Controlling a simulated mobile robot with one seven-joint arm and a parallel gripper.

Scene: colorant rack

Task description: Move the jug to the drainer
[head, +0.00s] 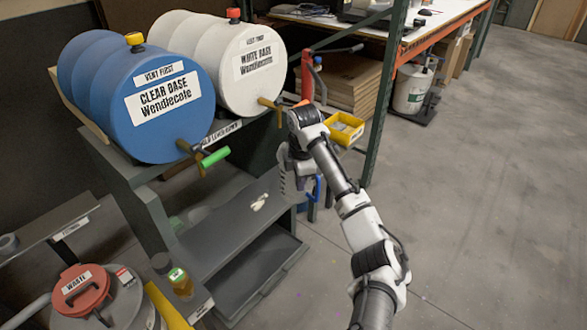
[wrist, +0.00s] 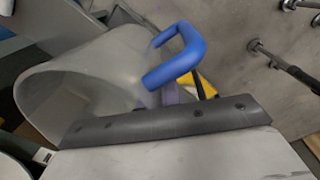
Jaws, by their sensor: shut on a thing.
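The jug (wrist: 75,85) is a translucent grey vessel with a blue handle (wrist: 180,55). It fills the upper left of the wrist view, with its wide round mouth facing left. In the head view the jug (head: 294,186) hangs below my wrist, its blue handle at its right side. My gripper (head: 290,152) is shut on the jug and holds it in the air by the rack's right front edge. The fingertips are mostly hidden, so the exact grip point is unclear. I cannot identify the drainer for certain.
A blue drum (head: 150,125) and a white drum (head: 240,88) with taps lie on the rack (head: 150,215). A lower shelf and a dark bottom tray (head: 262,272) are below. A yellow bin (head: 345,129) is behind my wrist. A red-lidded waste container (head: 82,290) stands front left. Floor is clear at right.

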